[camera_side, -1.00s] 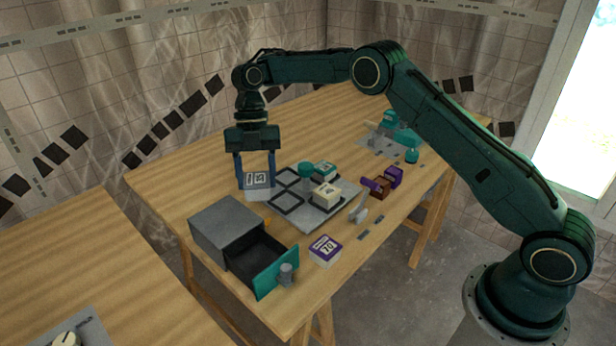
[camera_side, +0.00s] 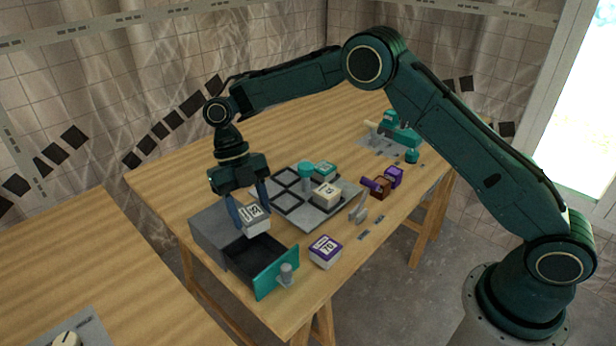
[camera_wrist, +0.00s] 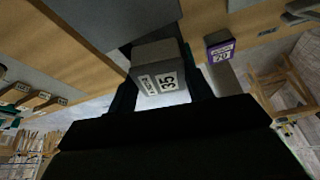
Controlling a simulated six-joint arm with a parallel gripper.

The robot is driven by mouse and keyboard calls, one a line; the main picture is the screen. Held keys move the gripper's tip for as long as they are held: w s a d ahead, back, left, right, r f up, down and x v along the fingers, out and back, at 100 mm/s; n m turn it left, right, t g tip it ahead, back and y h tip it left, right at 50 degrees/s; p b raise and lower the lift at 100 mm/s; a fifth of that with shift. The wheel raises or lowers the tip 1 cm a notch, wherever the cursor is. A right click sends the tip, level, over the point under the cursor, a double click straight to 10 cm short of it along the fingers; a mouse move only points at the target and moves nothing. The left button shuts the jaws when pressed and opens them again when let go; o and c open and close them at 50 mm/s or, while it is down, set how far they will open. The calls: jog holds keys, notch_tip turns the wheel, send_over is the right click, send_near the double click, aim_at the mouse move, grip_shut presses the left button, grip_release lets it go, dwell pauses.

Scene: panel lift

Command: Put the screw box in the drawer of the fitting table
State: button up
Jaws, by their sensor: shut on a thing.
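My gripper (camera_side: 250,207) is shut on a grey-and-white box (camera_side: 255,219) with a white label, and holds it above the open drawer. In the wrist view the held box (camera_wrist: 158,72) shows a label reading 35. The drawer (camera_side: 276,275) has a teal front with a grey knob and is pulled out of a grey cabinet (camera_side: 207,232) on the wooden fitting table (camera_side: 300,128). The drawer's dark inside looks empty where it shows. A white box with a purple label top (camera_side: 325,250), marked 70, stands on the table right of the drawer. I cannot tell the held box's exact height over the drawer.
A grey tray (camera_side: 318,219) with square frames and small boxes lies behind the drawer. Purple and brown blocks (camera_side: 382,186), a grey clamp-like piece (camera_side: 358,208) and a teal device (camera_side: 400,135) stand further right. A second wooden table (camera_side: 80,262) is at left.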

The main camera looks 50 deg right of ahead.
jog(key=shift+s+a+f+n+h, duration=0.4)
jog(key=shift+s+a+f+n, duration=0.25)
jog(key=shift+s+a+n, duration=0.35)
jog(key=shift+w+d, duration=0.1)
send_near(262, 268)
jog(key=shift+x, duration=2.35)
jog(key=shift+f, duration=0.1)
jog(key=o, duration=0.8)
jog(key=shift+o, duration=0.2)
jog(key=shift+v, duration=3.45)
jog(key=shift+w+r, duration=0.15)
jog(key=shift+r, duration=0.2)
